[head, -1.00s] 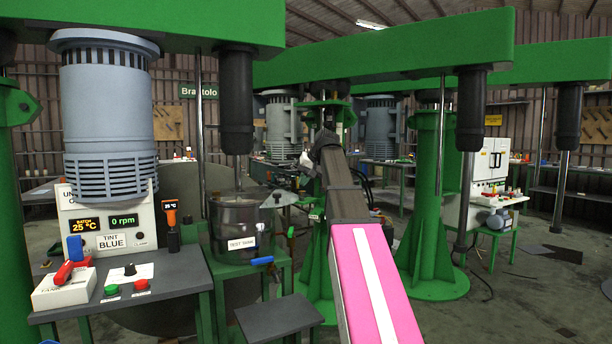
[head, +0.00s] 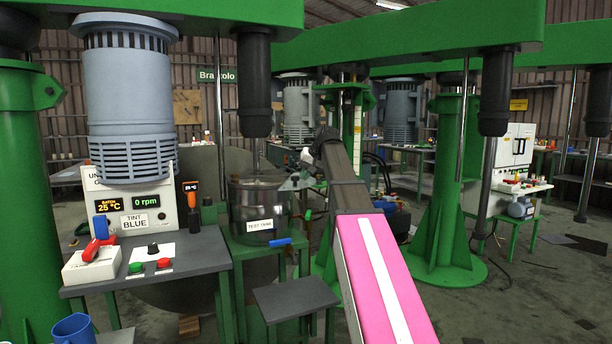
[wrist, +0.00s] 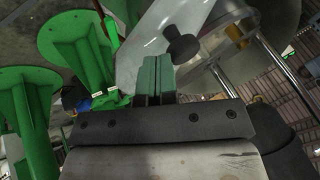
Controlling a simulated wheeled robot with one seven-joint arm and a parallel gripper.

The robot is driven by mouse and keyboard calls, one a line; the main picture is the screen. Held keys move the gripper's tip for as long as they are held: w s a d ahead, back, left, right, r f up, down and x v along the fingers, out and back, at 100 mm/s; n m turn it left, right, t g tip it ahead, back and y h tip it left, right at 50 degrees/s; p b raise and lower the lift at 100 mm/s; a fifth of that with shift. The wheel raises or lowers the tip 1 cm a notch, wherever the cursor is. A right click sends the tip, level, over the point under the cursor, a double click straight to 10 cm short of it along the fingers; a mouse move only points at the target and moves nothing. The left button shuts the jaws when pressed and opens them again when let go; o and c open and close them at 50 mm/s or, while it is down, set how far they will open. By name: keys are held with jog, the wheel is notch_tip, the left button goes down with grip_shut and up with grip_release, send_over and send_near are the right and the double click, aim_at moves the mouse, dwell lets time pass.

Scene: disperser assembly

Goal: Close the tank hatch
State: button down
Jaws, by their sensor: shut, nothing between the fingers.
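The test tank (head: 259,212) is a dark see-through vessel on a green stand, left of my arm. Its hatch (head: 300,184) stands out from the right side of the rim, so the tank top is at least partly open. In the wrist view the hatch (wrist: 142,48) is a pale plate with a black knob (wrist: 183,46). My gripper (wrist: 158,62) has its green fingers shut together and empty, with their tips close beside the knob. I cannot tell whether they touch it. In the head view my gripper (head: 306,158) is small, just above the hatch.
A control bench (head: 190,262) with buttons stands at the left, with a blue mug (head: 74,329) below it. A dark stool (head: 295,296) stands in front of the tank. A mixer shaft housing (head: 254,90) hangs above the tank. A green column (head: 445,200) stands at the right.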

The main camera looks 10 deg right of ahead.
jog(key=shift+a, duration=0.1)
jog(key=shift+a, duration=0.5)
jog(key=shift+w+a+m+t+h, duration=0.25)
jog(key=shift+w+a+m+h, duration=0.7)
jog(key=shift+w+a+m, duration=1.8)
jog(key=shift+w+a+m+t+h, duration=0.3)
jog(key=shift+w+a+m+h, duration=0.85)
jog(key=shift+a, duration=3.15)
jog(key=shift+w+a+m+t+h, duration=0.25)
jog(key=shift+w+a+m+h, duration=0.85)
jog(key=shift+w+a, duration=1.8)
jog(key=shift+s+a+m+y, duration=0.3)
jog(key=shift+s+a, duration=0.2)
jog(key=shift+a, duration=0.25)
jog(key=shift+s, duration=0.1)
